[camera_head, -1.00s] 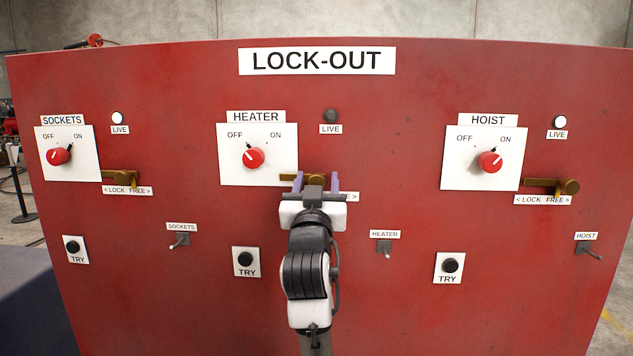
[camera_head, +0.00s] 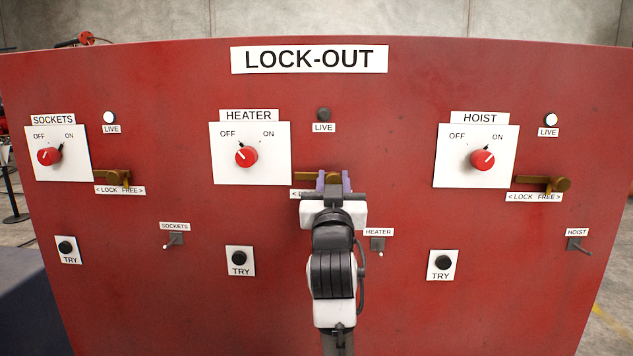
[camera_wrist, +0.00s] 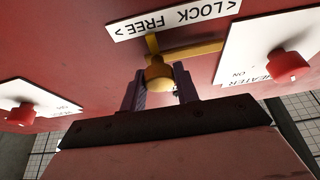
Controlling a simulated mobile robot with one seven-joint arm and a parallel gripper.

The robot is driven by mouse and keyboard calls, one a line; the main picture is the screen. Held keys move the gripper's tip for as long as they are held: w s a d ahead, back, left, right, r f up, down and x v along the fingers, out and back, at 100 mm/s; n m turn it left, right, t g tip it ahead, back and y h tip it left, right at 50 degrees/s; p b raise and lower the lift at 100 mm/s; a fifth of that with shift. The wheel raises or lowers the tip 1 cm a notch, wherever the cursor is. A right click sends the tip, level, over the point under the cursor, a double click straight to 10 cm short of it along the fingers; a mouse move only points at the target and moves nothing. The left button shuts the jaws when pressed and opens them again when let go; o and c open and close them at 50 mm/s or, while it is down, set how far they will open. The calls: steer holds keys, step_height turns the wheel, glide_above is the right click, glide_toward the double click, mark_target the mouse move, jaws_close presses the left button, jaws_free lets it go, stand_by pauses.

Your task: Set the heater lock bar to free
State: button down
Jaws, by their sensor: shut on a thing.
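The heater lock bar (camera_head: 307,176) is a brass bar on the red panel, beside the heater switch plate's lower right corner. Its end knob (camera_wrist: 158,73) sits between my gripper's fingers. My gripper (camera_head: 334,182) is shut on that knob and hides it in the head view. In the wrist view my gripper (camera_wrist: 160,88) shows both fingers at the knob's sides. The lock label (camera_wrist: 175,20) appears upside down there, and the knob is by its FREE end. The heater switch (camera_head: 246,157) is a red knob with its mark turned toward OFF.
The heater lamp (camera_head: 323,115) is dark; the sockets lamp (camera_head: 109,117) and hoist lamp (camera_head: 551,120) are white. The heater toggle (camera_head: 377,245) stands close right of my arm. The heater TRY button (camera_head: 239,259) is to its left. The hoist lock bar (camera_head: 540,182) is farther right.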

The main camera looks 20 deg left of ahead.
steer(key=shift+d, duration=0.25)
steer(key=c, duration=1.1)
jaws_free()
steer(key=shift+d, duration=0.15)
steer(key=b+v, duration=0.3)
steer(key=v, duration=1)
steer(key=shift+s+f+b, duration=0.2)
steer(key=shift+s+b, duration=0.1)
steer(key=shift+b, duration=0.1)
